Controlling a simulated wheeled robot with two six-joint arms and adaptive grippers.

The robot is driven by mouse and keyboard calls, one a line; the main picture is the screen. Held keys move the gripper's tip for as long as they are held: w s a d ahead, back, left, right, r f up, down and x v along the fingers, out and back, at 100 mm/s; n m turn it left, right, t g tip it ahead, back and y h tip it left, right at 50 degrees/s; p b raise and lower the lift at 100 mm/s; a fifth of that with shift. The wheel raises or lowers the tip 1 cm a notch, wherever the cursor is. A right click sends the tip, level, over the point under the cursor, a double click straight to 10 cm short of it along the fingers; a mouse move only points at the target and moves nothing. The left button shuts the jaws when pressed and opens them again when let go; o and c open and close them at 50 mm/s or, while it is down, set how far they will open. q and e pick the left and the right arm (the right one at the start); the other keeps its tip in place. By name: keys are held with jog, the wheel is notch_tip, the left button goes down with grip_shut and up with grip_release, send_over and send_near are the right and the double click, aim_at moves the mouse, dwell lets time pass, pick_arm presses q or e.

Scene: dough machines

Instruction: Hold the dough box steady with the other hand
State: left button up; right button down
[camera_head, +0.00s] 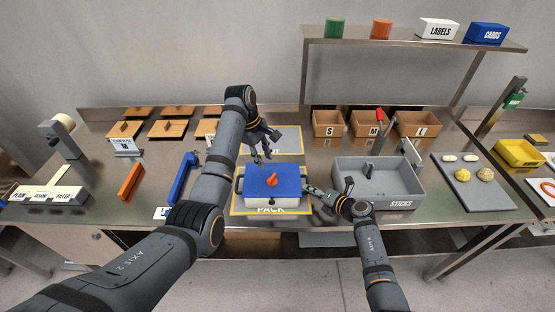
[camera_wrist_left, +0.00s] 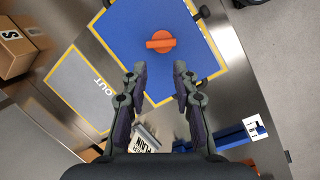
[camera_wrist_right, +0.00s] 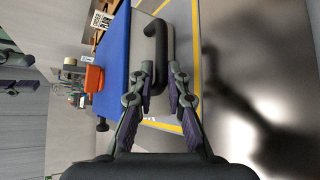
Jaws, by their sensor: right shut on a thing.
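The dough box (camera_head: 265,202) is a white box with a blue lid (camera_head: 289,184) and an orange knob (camera_head: 272,179). It stands level on the yellow-edged PACK mat (camera_head: 236,209). It has dark side handles. My right gripper (camera_head: 312,189) is shut on the right-hand handle (camera_wrist_right: 154,30), which shows between its fingers in the right wrist view (camera_wrist_right: 158,72). My left gripper (camera_head: 262,155) is open and empty above the far side of the box. In the left wrist view, its fingers (camera_wrist_left: 160,70) point toward the lid and knob (camera_wrist_left: 161,41), apart from them.
A grey STICKS bin (camera_head: 376,186) stands close to the right of the box. A blue tool-like piece (camera_head: 183,178) and an orange block (camera_head: 131,181) lie to the left. Cardboard boxes S (camera_head: 328,127), M and L line the back. The grey OUT mat (camera_head: 287,140) behind the box is bare.

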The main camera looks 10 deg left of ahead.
aim_at(272, 177)
jog(key=shift+s+f, duration=0.1)
jog(key=shift+f, duration=0.1)
pick_arm(q)
jog(key=shift+w+d+f+m+y, duration=0.1)
jog(key=shift+d+f+m+y, duration=0.35)
jog(key=shift+f+m, duration=1.65)
jog(key=shift+d+f+m+y, duration=0.4)
jog(key=shift+f+m, duration=0.2)
jog(key=shift+m, duration=2.9)
jog(key=shift+w+d+f+m+y, duration=0.1)
jog(key=shift+d+f+m+y, duration=0.35)
jog(key=shift+f+m, duration=1.65)
pick_arm(e)
jog(key=shift+s+f, duration=0.1)
pick_arm(q)
jog(key=shift+r+m, duration=0.7)
jog(key=shift+r, duration=0.05)
grip_shut()
jog(key=m, duration=0.9)
jog(key=shift+m, duration=0.4)
jog(key=shift+c, duration=1.4)
grip_release()
jog(key=shift+m, duration=0.7)
jog(key=shift+o, duration=1.2)
